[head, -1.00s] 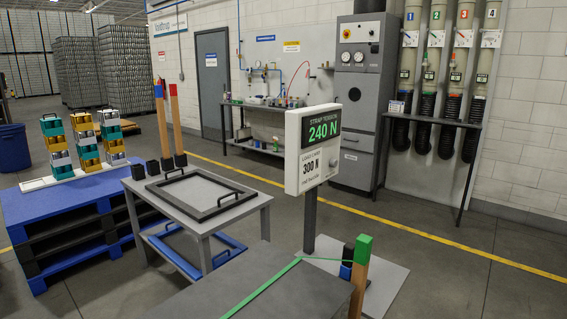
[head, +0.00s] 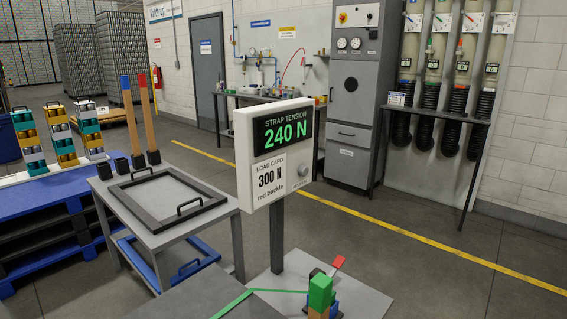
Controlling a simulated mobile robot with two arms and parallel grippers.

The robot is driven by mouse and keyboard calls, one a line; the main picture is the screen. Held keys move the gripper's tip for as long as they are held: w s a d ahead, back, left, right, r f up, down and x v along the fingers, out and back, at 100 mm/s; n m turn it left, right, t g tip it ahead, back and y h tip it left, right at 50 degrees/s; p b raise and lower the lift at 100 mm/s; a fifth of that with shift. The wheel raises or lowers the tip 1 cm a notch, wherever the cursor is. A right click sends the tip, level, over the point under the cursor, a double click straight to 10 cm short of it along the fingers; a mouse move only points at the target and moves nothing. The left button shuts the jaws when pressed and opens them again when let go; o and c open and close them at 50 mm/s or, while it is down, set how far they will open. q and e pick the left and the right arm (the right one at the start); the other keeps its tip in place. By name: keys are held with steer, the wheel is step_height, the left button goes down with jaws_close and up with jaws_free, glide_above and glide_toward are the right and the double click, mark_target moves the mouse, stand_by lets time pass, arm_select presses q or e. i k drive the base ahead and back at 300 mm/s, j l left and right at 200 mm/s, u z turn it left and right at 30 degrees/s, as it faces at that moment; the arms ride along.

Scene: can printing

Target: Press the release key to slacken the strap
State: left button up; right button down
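A green strap (head: 234,305) runs over the dark grey top at the bottom to a green-capped wooden post (head: 320,292). A small red-tipped lever (head: 337,262) shows just behind the post, above a partly hidden blue and black part. I cannot tell whether this is the release key. A white display box (head: 274,155) on a grey stand reads "STRAP TENSION 240 N" in green. Neither of my grippers is in view.
A grey table (head: 219,221) at left holds a dark frame with handles, and two wooden posts, blue-tipped and red-tipped, stand in black holders. A blue pallet (head: 36,218) with stacked coloured units is farther left. The floor right of the stand is clear.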

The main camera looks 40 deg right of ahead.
mark_target(303, 171)
steer(key=l, duration=0.95)
steer(key=i+l+u, duration=0.1)
steer(key=l, duration=0.85)
